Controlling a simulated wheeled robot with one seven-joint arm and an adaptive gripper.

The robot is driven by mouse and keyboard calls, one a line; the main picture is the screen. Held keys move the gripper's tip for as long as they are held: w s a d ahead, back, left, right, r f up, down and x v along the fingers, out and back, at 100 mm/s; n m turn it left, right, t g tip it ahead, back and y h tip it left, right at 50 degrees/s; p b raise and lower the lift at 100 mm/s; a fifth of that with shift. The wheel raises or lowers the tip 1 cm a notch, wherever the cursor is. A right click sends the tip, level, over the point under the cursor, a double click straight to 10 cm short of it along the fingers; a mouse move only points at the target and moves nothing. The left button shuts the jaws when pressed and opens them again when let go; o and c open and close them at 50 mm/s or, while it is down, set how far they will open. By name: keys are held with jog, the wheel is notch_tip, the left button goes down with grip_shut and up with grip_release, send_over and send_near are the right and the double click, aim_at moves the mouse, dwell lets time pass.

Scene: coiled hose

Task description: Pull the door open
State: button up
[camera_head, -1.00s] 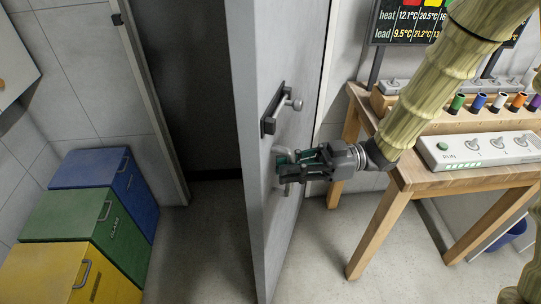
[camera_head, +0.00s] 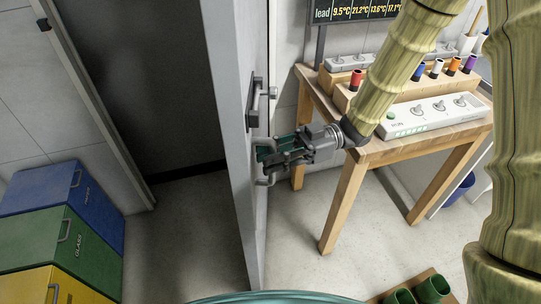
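The grey door (camera_head: 225,110) stands partly open, with a dark doorway (camera_head: 125,90) to its left.
A wooden table (camera_head: 345,205) with a white switch strip (camera_head: 430,115) stands close to the right of the door. Blue (camera_head: 65,200), green (camera_head: 60,245) and yellow (camera_head: 50,288) bins stand at left. The doorway floor is clear.

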jog(key=v, duration=1.2)
jog(key=shift+a+f, duration=0.1)
jog(key=shift+f, duration=0.05)
dwell(0.4)
